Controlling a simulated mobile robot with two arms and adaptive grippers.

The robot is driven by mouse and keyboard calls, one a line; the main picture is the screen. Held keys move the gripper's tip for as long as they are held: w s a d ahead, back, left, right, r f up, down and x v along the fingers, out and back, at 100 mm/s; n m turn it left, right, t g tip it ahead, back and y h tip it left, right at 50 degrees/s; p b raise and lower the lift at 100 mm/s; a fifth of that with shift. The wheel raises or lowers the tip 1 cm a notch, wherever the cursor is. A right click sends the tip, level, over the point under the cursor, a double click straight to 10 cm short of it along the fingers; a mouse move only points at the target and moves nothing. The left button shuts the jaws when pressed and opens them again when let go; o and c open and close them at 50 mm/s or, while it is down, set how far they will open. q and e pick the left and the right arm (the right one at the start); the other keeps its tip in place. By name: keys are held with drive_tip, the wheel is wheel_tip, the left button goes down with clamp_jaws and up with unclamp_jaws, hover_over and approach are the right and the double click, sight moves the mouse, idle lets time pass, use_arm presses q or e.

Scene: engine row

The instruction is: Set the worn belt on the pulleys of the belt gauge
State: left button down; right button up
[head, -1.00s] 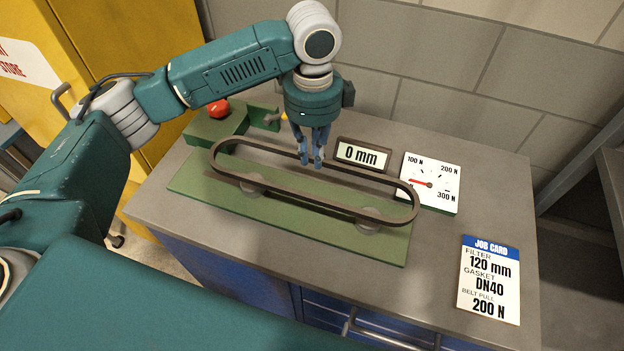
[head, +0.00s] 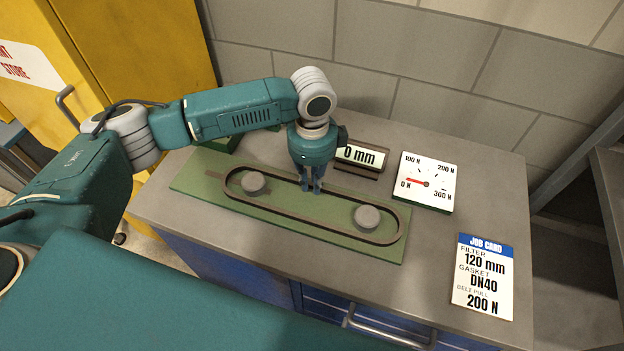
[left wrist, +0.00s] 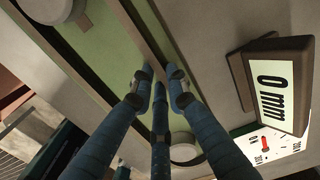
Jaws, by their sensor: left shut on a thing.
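The worn belt (head: 315,231), a dark closed loop, lies level and low over the green plate of the belt gauge (head: 205,172). It runs around both grey pulleys, the left one (head: 254,183) and the right one (head: 367,217), with visible slack around them. My left gripper (head: 311,190) points down and is shut on the far run of the belt, between the pulleys. In the left wrist view the belt (left wrist: 147,35) passes between the fingertips (left wrist: 160,98). Whether the belt touches the plate is unclear. My right gripper is out of view.
A display (head: 360,156) reading 0 mm stands close behind the gripper. A dial (head: 427,182) has its needle near 0 N. A job card (head: 483,277) lies at the right, giving belt pull 200 N. The grey bench top (head: 450,225) is clear between them.

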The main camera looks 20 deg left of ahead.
use_arm(q)
drive_tip(key=c, duration=1.7)
unclamp_jaws()
drive_tip(key=shift+r, duration=0.35)
wheel_tip(320, 180, up, 12)
drive_tip(key=b, duration=0.3)
drive_tip(key=shift+f, duration=0.25)
